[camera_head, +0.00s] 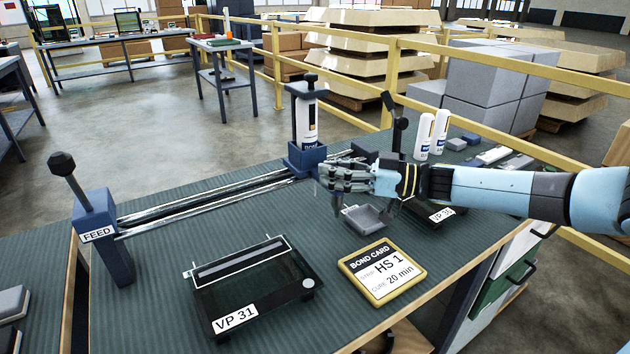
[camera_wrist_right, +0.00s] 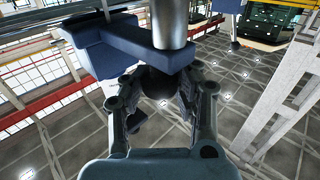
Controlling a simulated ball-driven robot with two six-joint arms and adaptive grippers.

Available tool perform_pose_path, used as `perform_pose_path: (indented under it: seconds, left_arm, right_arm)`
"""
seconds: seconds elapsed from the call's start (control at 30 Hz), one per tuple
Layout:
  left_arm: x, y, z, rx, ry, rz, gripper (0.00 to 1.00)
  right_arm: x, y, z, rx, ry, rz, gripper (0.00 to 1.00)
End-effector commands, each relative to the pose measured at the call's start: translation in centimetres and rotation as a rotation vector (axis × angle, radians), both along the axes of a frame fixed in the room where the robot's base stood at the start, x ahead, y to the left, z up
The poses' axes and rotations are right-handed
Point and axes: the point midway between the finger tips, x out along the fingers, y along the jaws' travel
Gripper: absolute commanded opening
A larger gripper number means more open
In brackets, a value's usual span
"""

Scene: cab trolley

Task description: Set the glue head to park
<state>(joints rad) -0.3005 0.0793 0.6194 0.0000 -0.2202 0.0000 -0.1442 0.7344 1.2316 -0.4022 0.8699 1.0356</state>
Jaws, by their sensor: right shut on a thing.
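The glue head (camera_head: 308,160) is a blue block with an upright white cartridge, at the far right end of two metal rails (camera_head: 215,200). The rails run left to a blue block marked FEED, which bears a tilted lever with a dark knob (camera_head: 62,163). My right gripper (camera_head: 335,180) is at the glue head's right side. In the right wrist view its fingers are shut around a dark round knob (camera_wrist_right: 158,82) below the blue body (camera_wrist_right: 118,42). This knob is hidden behind the fingers in the head view. No park mark is readable. My left gripper is out of view.
A dark fixture marked VP 31 (camera_head: 250,285) and a yellow-edged bond card (camera_head: 382,272) lie in front. A grey tray (camera_head: 366,219) and another VP fixture (camera_head: 440,214) lie under my right arm. White bottles (camera_head: 424,136) stand behind. A dark lever (camera_head: 399,128) rises behind the hand.

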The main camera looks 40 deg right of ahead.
Motion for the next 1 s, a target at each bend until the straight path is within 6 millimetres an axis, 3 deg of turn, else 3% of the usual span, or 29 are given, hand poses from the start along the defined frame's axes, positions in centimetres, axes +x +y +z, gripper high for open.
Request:
perform_pose_path:
  seconds: [0.03, 0.5, 1.0]
  left_arm:
    - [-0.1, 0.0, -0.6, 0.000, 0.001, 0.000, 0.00]
    - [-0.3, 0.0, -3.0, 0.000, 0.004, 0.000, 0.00]
    - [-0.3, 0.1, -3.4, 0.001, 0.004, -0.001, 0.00]
  right_arm:
    - [-0.6, -1.0, -0.8, -0.005, 0.012, 0.000, 0.00]
    - [-2.1, -7.4, -0.7, -0.005, 0.011, 0.000, 0.00]
    - [-2.5, -9.1, -0.6, -0.004, 0.013, -0.002, 0.00]
